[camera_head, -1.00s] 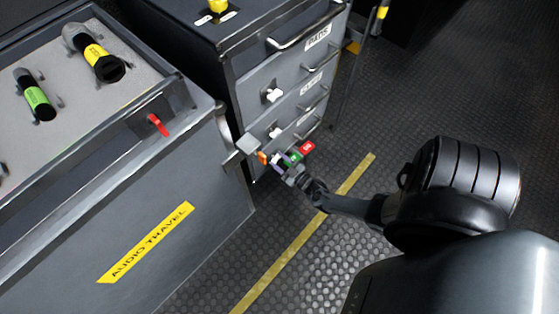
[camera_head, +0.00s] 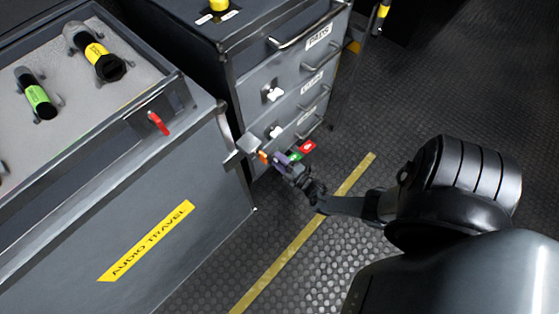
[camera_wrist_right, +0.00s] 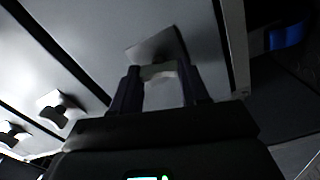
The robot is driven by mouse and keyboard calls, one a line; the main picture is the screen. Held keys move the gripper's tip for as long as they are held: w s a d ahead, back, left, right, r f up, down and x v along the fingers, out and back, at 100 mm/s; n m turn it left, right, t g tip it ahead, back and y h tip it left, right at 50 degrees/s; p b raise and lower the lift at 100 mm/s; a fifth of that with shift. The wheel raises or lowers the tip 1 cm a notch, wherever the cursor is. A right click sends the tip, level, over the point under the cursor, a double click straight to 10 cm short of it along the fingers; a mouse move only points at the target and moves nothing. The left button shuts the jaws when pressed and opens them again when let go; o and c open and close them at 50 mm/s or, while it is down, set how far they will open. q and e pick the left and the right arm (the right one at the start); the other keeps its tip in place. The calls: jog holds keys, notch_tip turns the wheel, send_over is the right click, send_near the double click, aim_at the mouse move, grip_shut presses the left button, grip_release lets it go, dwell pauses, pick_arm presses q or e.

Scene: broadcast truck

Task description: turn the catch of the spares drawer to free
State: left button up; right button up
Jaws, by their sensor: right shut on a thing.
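The drawer cabinet (camera_head: 245,75) stands at centre, with several labelled drawers. My right gripper (camera_head: 278,158) is at its lowest visible catch, low on the front. In the right wrist view its dark fingers (camera_wrist_right: 162,82) are shut on a pale catch (camera_wrist_right: 161,70), one on each side, in front of a light plate (camera_wrist_right: 150,48). The fingers hide most of this catch in the head view, so its exact angle is unclear. A red mark (camera_head: 307,146), a green mark and an orange mark (camera_head: 262,156) show around the gripper. My left gripper is not in view.
Two other white catches (camera_head: 272,94) sit higher on the cabinet. At left stands a case marked AUDIO TRAVEL (camera_head: 146,240), with a red lever (camera_head: 158,123) and a foam top. The case corner is close to the gripper. The patterned floor (camera_head: 430,90) to the right is open.

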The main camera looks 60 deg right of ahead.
jog(key=shift+n, duration=0.9)
jog(key=o, duration=1.1)
jog(key=shift+c, duration=0.2)
jog(key=shift+s, duration=0.1)
